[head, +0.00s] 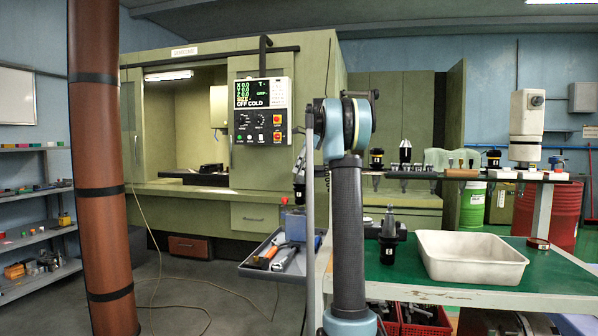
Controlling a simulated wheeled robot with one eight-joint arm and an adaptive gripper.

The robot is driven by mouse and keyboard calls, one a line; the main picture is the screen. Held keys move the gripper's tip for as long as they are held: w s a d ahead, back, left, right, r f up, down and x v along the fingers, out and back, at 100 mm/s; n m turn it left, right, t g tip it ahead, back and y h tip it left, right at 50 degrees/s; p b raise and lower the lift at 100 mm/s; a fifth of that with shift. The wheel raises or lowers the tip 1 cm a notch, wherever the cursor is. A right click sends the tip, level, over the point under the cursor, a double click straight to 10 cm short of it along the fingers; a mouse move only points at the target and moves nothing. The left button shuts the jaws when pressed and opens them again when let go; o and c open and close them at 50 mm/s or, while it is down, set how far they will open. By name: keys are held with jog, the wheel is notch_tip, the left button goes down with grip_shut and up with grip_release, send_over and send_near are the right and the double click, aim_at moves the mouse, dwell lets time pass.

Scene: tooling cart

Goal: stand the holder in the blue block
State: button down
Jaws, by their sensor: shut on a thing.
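The holder (299,178), dark with a pale upper part and a black ring low down, is upright left of my raised arm. My gripper (302,150) is small and partly hidden beside my arm's elbow; it is shut on the holder from above. The blue block (296,224) is on the grey cart tray, directly below the holder in the picture. I cannot tell whether the holder's lower end touches the block or is apart from it.
The cart tray (256,270) also carries orange-handled tools (266,256). On the green-topped bench (465,290) are another dark holder (388,240), a white bin (470,258) and a ring (538,243). More holders stand on a raised shelf (440,174). A brown column (100,170) is at left.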

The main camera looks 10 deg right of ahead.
aim_at(299, 191)
jog(key=shift+a+f, duration=0.15)
jog(key=shift+f, duration=4.8)
jog(key=c, duration=1.2)
grip_release()
